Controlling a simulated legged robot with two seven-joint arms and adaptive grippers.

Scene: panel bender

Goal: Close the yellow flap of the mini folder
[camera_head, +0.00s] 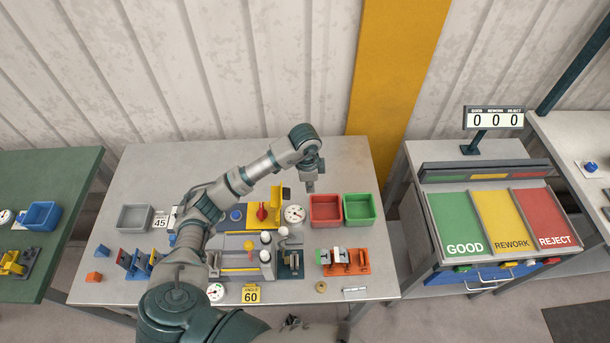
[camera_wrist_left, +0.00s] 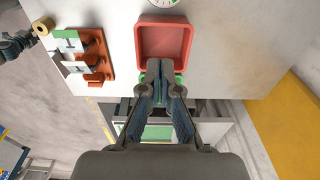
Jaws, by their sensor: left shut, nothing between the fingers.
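The yellow part I take for the mini folder's flap (camera_head: 276,196) stands up at the back middle of the table, beside a red knob (camera_head: 262,212). Its exact angle is hard to tell. My left gripper (camera_head: 310,188) is to the right of it, apart from it, above the back of the red bin (camera_head: 326,208). In the left wrist view the left gripper (camera_wrist_left: 161,68) has its fingertips together, empty, in front of the red bin (camera_wrist_left: 164,25). The flap is not in that view. A dark gripper, likely my right one (camera_head: 291,323), shows small at the table's front edge.
A green bin (camera_head: 359,209) stands right of the red bin. The grey bender (camera_head: 240,262), gauges and an orange rack (camera_head: 345,262) fill the front middle. A grey bin (camera_head: 135,218) is at the left. The table's back strip is clear.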

